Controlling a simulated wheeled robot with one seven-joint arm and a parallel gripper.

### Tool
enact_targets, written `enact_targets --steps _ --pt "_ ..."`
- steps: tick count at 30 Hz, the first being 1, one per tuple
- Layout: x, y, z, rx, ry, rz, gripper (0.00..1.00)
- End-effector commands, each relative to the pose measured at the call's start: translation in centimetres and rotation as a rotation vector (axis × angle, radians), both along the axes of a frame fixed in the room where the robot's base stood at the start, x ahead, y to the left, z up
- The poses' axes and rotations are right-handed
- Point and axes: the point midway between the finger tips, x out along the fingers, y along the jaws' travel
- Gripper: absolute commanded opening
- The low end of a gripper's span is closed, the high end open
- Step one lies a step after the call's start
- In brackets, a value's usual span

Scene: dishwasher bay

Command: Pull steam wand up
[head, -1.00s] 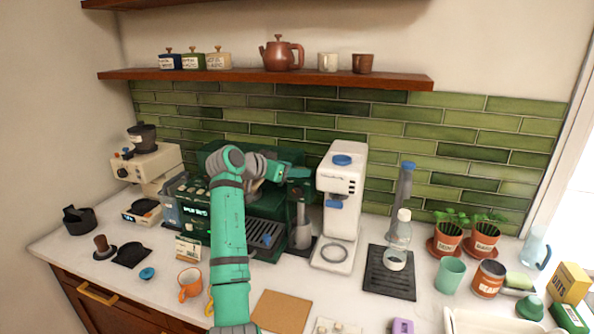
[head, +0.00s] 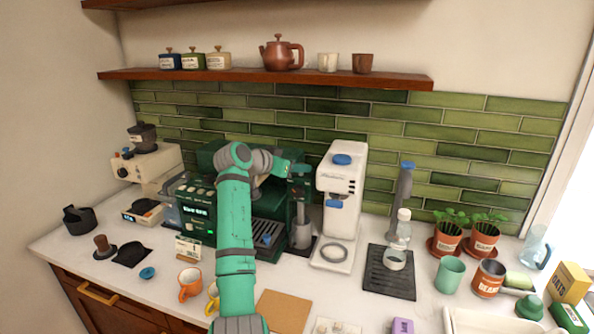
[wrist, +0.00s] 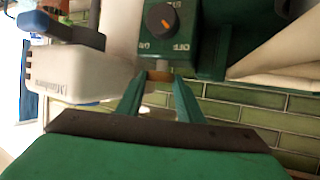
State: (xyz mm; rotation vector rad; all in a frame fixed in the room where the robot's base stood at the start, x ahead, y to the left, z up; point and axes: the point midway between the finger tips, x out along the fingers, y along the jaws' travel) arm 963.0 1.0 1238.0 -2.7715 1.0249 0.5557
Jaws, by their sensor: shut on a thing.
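The dark green espresso machine (head: 197,209) stands against the tiled wall, partly hidden behind my arm. In the wrist view its green housing carries a black knob (wrist: 161,18) with an orange mark and ON/OFF lettering. My gripper (wrist: 157,84) is just beside this housing, its two green fingers closed on a small brownish piece of the steam wand (wrist: 158,75). Most of the wand is hidden, so its tilt cannot be told. In the head view my gripper (head: 294,170) is at the machine's right side, above a grey metal pitcher (head: 302,234).
A white machine (head: 340,205) with blue parts stands close to the right of my gripper. A grinder (head: 148,165) is at the far left. A wooden shelf (head: 265,77) runs above.

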Motion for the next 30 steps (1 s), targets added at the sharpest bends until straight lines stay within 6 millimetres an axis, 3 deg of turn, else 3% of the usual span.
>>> enact_targets --steps 1,6,17,18,20,30 --pt "0.0 0.0 1.4 0.001 -0.008 0.001 0.00" --pt "0.0 0.1 4.1 -0.001 -0.007 0.003 0.00" --pt "0.0 0.2 5.1 -0.003 -0.009 0.004 0.00" --pt "0.0 0.2 5.1 -0.003 -0.011 0.004 0.38" --pt "0.0 0.2 5.1 -0.003 -0.011 0.004 0.53" --pt "-0.1 0.2 4.8 -0.002 -0.005 0.002 0.53"
